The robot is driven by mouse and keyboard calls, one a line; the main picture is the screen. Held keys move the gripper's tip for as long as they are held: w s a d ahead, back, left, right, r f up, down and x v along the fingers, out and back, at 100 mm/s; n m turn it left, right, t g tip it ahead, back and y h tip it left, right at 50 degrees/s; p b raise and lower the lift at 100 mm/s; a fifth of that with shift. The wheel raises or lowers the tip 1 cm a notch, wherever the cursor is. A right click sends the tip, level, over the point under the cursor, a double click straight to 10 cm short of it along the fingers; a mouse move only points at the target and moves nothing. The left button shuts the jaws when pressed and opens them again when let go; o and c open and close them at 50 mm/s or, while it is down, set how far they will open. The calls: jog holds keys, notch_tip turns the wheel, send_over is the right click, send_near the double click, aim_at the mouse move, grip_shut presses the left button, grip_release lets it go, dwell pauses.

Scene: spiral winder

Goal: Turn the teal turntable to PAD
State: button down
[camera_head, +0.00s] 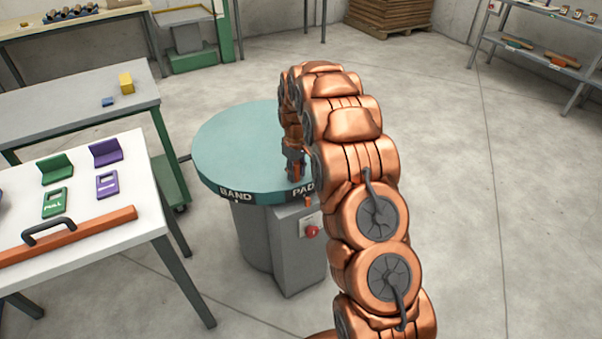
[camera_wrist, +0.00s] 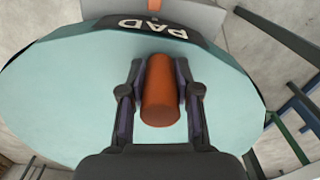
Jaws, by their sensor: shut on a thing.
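The teal turntable (camera_head: 235,150) is a round disc on a grey pedestal, left of my arm in the head view. Its dark rim label reads BAND at the left and PAD (camera_head: 302,190) at the right, partly beside my arm. An orange pointer (camera_head: 308,202) sits just below the rim by the PAD label. In the wrist view an upright orange-brown peg (camera_wrist: 160,92) stands on the disc (camera_wrist: 75,95). My gripper (camera_wrist: 160,80) has a finger on each side of the peg and is shut on it. In the head view my arm hides the right part of the disc.
A white table (camera_head: 100,215) at left holds green and purple brackets and an orange bar (camera_head: 90,232) with a black handle. A grey table (camera_head: 70,105) stands behind it. A red button (camera_head: 312,231) is on the pedestal box. Floor at right is clear.

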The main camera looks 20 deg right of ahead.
jog(key=shift+w+d, duration=0.15)
jog(key=c, duration=0.8)
grip_release()
jog(key=shift+c, duration=0.2)
jog(key=shift+r, duration=0.1)
notch_tip(320, 180, up, 11)
jog(key=shift+r, duration=0.45)
